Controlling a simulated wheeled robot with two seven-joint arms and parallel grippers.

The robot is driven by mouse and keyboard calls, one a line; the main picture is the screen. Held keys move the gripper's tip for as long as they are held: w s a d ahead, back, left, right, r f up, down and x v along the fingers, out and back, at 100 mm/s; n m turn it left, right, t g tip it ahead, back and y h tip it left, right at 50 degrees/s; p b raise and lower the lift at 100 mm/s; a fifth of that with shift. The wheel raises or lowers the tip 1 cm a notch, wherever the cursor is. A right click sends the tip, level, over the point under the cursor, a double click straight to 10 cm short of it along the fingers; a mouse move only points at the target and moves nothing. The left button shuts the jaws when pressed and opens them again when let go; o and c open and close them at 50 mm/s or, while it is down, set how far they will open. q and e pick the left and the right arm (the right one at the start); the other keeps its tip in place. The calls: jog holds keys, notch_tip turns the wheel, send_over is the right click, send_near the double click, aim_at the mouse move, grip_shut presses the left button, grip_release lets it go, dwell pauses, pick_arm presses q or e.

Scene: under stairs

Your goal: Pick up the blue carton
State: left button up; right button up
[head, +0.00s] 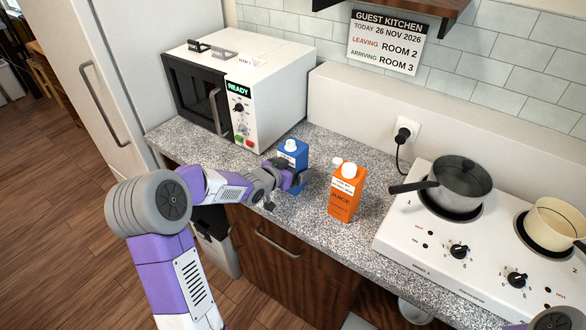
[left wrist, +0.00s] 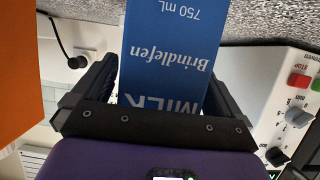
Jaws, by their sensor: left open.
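The blue carton (head: 292,153) stands upright on the speckled counter in the head view, with a white cap on top. My left gripper (head: 288,184) is at its front, and the gripper and wrist hide much of its lower part. In the left wrist view, the carton (left wrist: 165,48) appears upside down with "MILK" and "750 mL" lettering. It sits between the two spread fingers of the left gripper (left wrist: 160,80). The fingers are open, with a small gap showing at the right finger. My right gripper is not in view.
An orange juice carton (head: 345,192) stands close to the right of the blue carton. A white microwave (head: 262,95) is behind left. A stove (head: 440,250) with a grey pot (head: 460,182) and a cream pot (head: 556,222) is at right. The counter's front edge (head: 300,240) is near.

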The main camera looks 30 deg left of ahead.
aim_at(292, 141)
pick_arm(q)
jog(key=c, duration=1.6)
jog(key=shift+r, duration=0.1)
notch_tip(292, 141, up, 10)
jog(key=p, duration=0.5)
jog(key=o, duration=0.9)
grip_shut()
